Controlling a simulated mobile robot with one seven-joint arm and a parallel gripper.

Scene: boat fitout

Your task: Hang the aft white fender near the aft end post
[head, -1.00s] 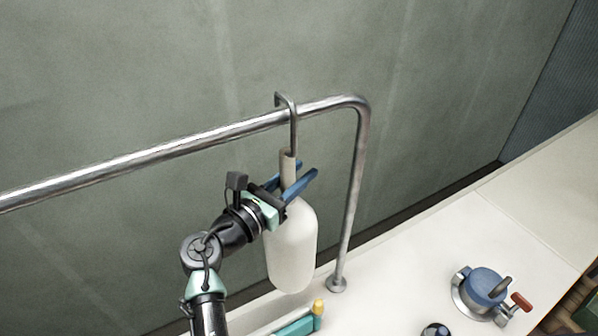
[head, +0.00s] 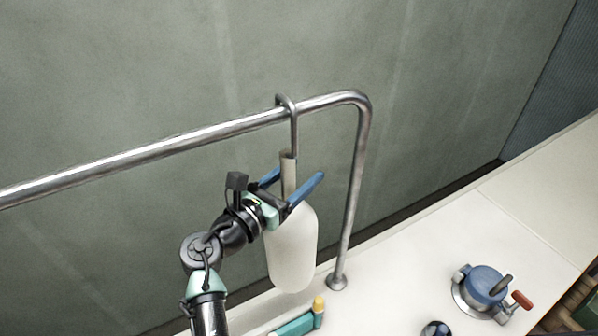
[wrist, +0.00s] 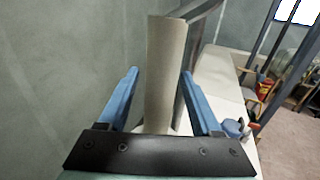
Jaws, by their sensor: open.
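The white fender (head: 292,252) hangs upright below the steel rail (head: 170,150), close to the rail's bent end post (head: 354,200). Its metal hook (head: 293,120) passes over the top of the rail. My gripper (head: 296,180) is open, with its blue fingers on either side of the fender's narrow neck (head: 288,172). In the wrist view the neck (wrist: 165,75) stands between the two spread fingers, with gaps showing on both sides. The fender's lower body is mostly hidden in the wrist view.
A blue-topped winch-like fitting (head: 485,285) with a red handle sits on the white deck (head: 410,255) at right. A teal item with a yellow end (head: 300,322) lies below the fender. A plain grey wall stands behind the rail.

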